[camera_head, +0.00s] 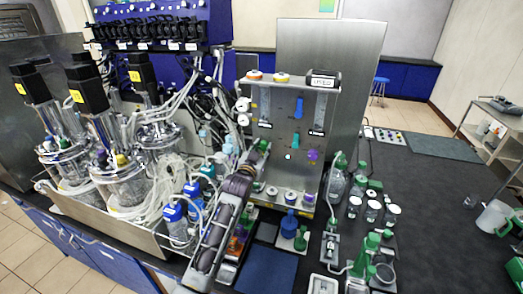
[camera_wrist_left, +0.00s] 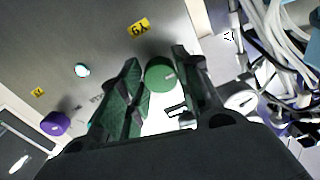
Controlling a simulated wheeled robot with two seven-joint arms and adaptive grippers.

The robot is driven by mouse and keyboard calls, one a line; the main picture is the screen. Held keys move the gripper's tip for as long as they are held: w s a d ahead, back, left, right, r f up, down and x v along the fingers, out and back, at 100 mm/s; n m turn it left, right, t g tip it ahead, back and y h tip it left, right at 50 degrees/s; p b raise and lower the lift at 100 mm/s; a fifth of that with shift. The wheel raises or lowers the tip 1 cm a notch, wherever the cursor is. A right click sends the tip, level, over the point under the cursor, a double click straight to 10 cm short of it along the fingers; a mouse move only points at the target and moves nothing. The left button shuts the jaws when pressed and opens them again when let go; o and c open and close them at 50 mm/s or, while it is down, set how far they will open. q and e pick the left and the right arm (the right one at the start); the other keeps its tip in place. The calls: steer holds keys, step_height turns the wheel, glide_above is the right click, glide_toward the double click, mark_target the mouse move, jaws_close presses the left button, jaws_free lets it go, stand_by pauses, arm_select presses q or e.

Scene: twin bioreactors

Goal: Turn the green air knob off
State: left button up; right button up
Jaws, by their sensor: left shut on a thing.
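The green air knob (camera_wrist_left: 160,77) is a round green cap on the grey metal panel. In the left wrist view it sits between the two green-padded fingers of my left gripper (camera_wrist_left: 155,85), which is shut on it. In the head view my left arm reaches up from the bottom, and my left gripper (camera_head: 262,148) is at the lower left of the panel (camera_head: 283,135). There the gripper covers the green knob. The knob's turn angle is hard to read. I cannot make out my right gripper in either view.
A purple knob (camera_head: 312,155) is at the panel's right; it also shows in the wrist view (camera_wrist_left: 55,123). A blue knob (camera_head: 299,108) is above. Glass reactors (camera_head: 120,180) and tubing crowd the left. Green-capped bottles (camera_head: 337,180) and jars stand right of the panel.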

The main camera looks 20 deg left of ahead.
arm_select(q)
steer(key=shift+f, duration=0.15)
steer(key=o, duration=1)
steer(key=shift+o, duration=0.2)
steer(key=shift+s, duration=0.25)
steer(key=s, duration=1.1)
steer(key=shift+s+a, duration=0.15)
steer(key=shift+s, duration=0.1)
steer(key=shift+s, duration=0.1)
